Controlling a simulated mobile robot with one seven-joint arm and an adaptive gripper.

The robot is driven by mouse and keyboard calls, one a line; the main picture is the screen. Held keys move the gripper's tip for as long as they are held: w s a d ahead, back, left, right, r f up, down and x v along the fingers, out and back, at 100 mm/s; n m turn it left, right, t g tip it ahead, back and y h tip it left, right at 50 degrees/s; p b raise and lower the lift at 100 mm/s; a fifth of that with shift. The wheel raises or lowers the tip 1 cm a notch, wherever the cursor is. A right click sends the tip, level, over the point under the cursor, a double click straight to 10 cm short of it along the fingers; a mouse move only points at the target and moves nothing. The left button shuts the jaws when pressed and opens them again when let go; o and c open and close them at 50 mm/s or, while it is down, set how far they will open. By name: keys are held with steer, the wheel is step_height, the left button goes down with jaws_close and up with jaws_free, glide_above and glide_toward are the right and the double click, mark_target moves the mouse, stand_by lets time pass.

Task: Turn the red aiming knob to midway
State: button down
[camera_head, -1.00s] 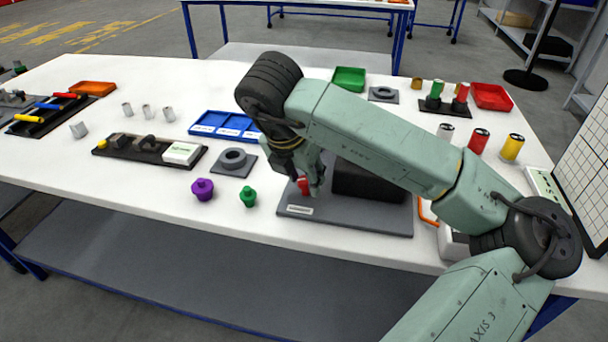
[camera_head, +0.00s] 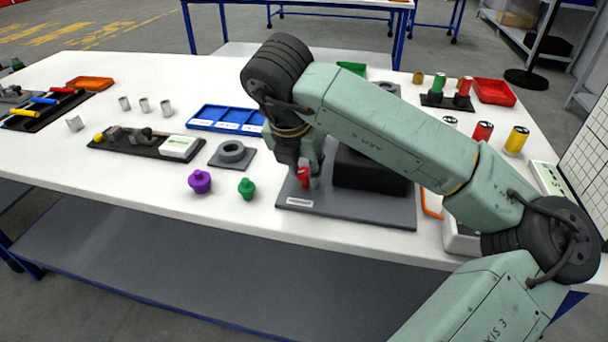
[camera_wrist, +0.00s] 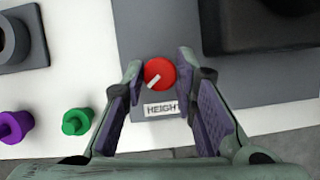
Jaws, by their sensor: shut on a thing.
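The red knob (camera_wrist: 159,73) has a white pointer line that slants toward the lower left in the wrist view. It sits on a grey base plate (camera_wrist: 255,91) above a white label reading "HEIGHT" (camera_wrist: 161,109). The knob also shows in the head view (camera_head: 303,178), partly behind the fingers. My gripper (camera_wrist: 160,66) is shut on the knob, with one finger on its left and one on its right. In the head view my gripper (camera_head: 307,170) points down at the left part of the plate (camera_head: 350,207).
A black block (camera_head: 372,175) stands on the plate, right of the knob. Purple (camera_head: 200,182) and green (camera_head: 246,188) loose pieces stand to the left, near the table's front edge. A grey ring holder (camera_head: 232,153) and a blue tray (camera_head: 205,117) lie behind them.

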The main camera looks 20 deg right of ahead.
steer(key=shift+f+n+b, duration=0.35)
steer(key=shift+n+b, duration=0.45)
steer(key=shift+b, duration=0.45)
steer(key=n+t+y+b, duration=0.1)
steer(key=n+b, duration=0.1)
steer(key=b, duration=0.1)
steer(key=shift+d+r+n+y, duration=0.1)
steer(key=shift+n+y, duration=0.2)
steer(key=n+y+b, duration=0.1)
steer(key=n, duration=0.1)
steer(key=shift+r+n, duration=0.15)
steer(key=shift+n, duration=0.15)
steer(key=shift+d+r+n+y+b, duration=0.15)
steer(key=shift+n+y+b, duration=0.5)
steer(key=shift+n, duration=0.95)
steer(key=c, duration=1.3)
jaws_free()
